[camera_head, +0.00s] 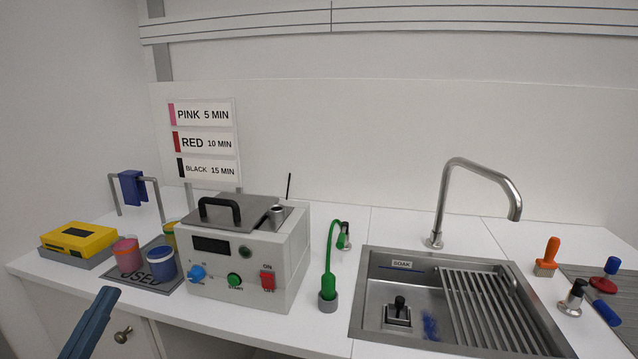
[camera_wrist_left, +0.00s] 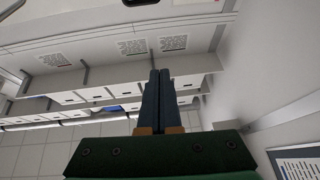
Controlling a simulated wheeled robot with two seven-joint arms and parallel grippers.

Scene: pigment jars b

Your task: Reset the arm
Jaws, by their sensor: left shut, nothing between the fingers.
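My left gripper (camera_head: 106,294) shows at the lower left of the head view, in front of the counter's front edge. Its two dark blue fingers are together with nothing between them. In the left wrist view the shut fingers (camera_wrist_left: 160,74) point toward a wall with shelves, clear of any object. My right gripper is in neither view.
Nearest my left gripper are the jars, one pink (camera_head: 127,254) and one blue (camera_head: 161,264), on a "USED" mat (camera_head: 150,283). A yellow box (camera_head: 78,239), a grey machine (camera_head: 246,262) and a sink (camera_head: 369,312) line the counter. A cabinet knob (camera_head: 123,334) is close by.

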